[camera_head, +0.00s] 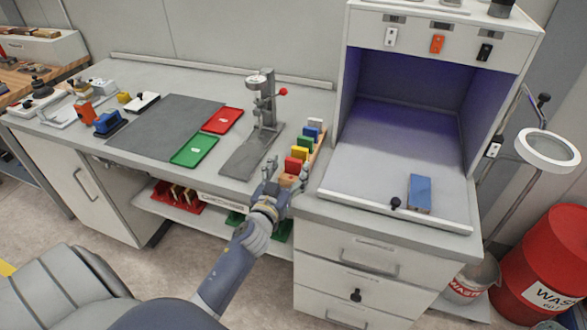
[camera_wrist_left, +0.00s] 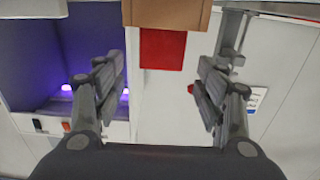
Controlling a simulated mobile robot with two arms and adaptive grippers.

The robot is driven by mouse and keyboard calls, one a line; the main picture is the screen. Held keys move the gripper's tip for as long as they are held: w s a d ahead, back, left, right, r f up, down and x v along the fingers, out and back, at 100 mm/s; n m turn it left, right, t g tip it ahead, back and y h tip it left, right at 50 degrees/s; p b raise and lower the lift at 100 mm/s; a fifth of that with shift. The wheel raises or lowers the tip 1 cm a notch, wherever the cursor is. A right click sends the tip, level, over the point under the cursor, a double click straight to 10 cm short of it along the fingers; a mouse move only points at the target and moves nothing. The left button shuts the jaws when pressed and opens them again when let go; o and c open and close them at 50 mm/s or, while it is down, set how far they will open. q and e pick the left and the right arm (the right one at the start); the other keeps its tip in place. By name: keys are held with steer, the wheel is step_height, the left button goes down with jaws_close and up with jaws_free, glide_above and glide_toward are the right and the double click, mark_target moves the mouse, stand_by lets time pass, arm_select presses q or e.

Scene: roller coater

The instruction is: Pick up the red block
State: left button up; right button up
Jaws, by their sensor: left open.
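The red block (camera_head: 292,164) stands in a row of coloured blocks in a wooden rack (camera_head: 317,150) on the bench. In the left wrist view the red block (camera_wrist_left: 162,49) shows between and beyond the finger lines, partly covered at the top edge by a tan wooden piece (camera_wrist_left: 167,13). My left gripper (camera_head: 286,174) is at the near end of the row, its fingers spread. In the left wrist view the left gripper (camera_wrist_left: 160,80) is open with nothing between its fingers. My right gripper is not seen.
Yellow, green, blue and white blocks stand behind the red one. A press stand (camera_head: 262,110) is to the left of the row. A purple-lit booth (camera_head: 405,130) is to the right, with a blue block (camera_head: 420,194) on its floor. Red (camera_head: 222,120) and green (camera_head: 194,150) trays lie further left.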

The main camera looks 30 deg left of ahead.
mark_target(293, 162)
arm_select(q)
steer(key=x, duration=0.4)
steer(key=shift+w+a+f+p, duration=0.1)
steer(key=shift+w+f+p, duration=0.05)
steer(key=shift+p, duration=0.15)
steer(key=c, duration=1.1)
